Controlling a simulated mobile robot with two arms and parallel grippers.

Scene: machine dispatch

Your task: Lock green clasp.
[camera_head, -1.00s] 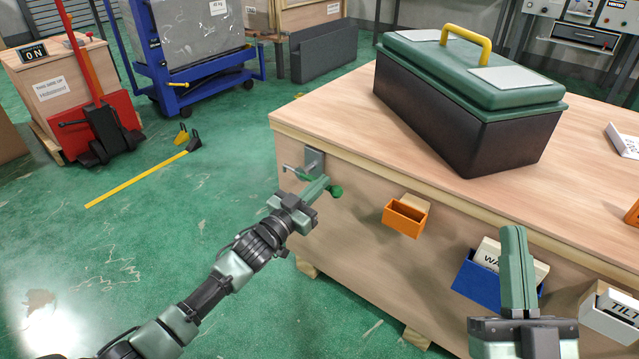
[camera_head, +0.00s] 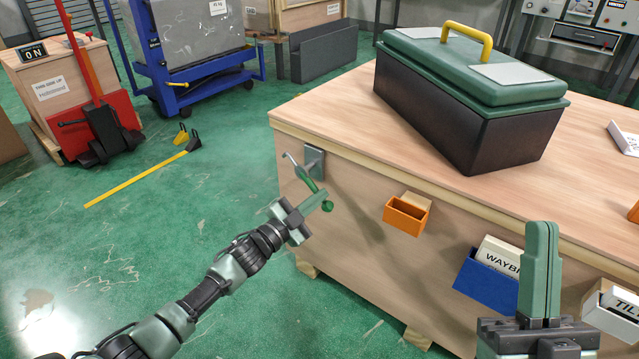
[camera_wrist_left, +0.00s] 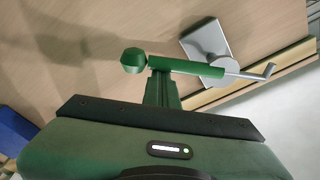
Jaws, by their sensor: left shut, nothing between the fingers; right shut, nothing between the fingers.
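The green clasp (camera_head: 306,179) is on the side of the wooden crate near its left corner. It has a metal plate (camera_head: 314,160), a bent metal hook end and a green knob (camera_head: 327,206). Its handle slants down to the right, with the hook end up at the left. My left gripper (camera_head: 321,197) is shut and empty, its fingertips at the handle near the knob. In the left wrist view the fingertips (camera_wrist_left: 161,76) meet the green handle (camera_wrist_left: 195,68); whether they press on it is unclear. My right gripper (camera_head: 542,228) is shut and empty at the lower right.
A green-lidded toolbox (camera_head: 470,105) stands on the wooden crate (camera_head: 340,180). An orange holder (camera_head: 405,217), a blue holder (camera_head: 484,288) with a card and a white holder (camera_head: 610,315) are on the crate side. The green floor left of the crate is open.

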